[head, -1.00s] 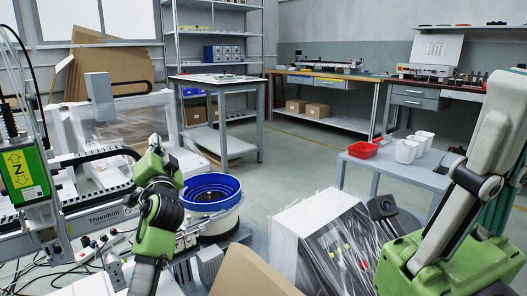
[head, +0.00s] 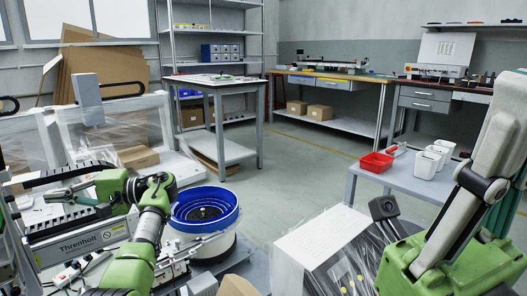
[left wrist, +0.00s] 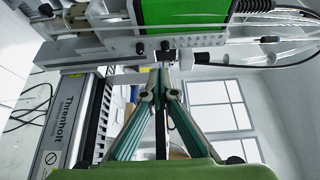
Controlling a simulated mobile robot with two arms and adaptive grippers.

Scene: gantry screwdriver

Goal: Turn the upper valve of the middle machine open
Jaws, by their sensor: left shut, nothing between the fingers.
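The gantry machine stands at the left of the head view, with a white rail marked "Threnholt" (head: 80,246); the rail also shows in the left wrist view (left wrist: 72,120). My left gripper (head: 52,194) reaches left over the rail. In the left wrist view my left fingers (left wrist: 160,74) meet at the tips, shut and empty. Just beyond them is the machine's crossbeam (left wrist: 110,46) with small dark fittings (left wrist: 166,46) and a green module (left wrist: 185,12) above. I cannot tell which fitting is the upper valve, or whether the fingertips touch it.
A blue-rimmed bowl feeder (head: 204,208) stands close right of my left arm. A white box with dark plastic (head: 325,240) is at front centre. A side table (head: 400,178) carries a red bin (head: 376,163) and white bins (head: 427,164). The middle floor is clear.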

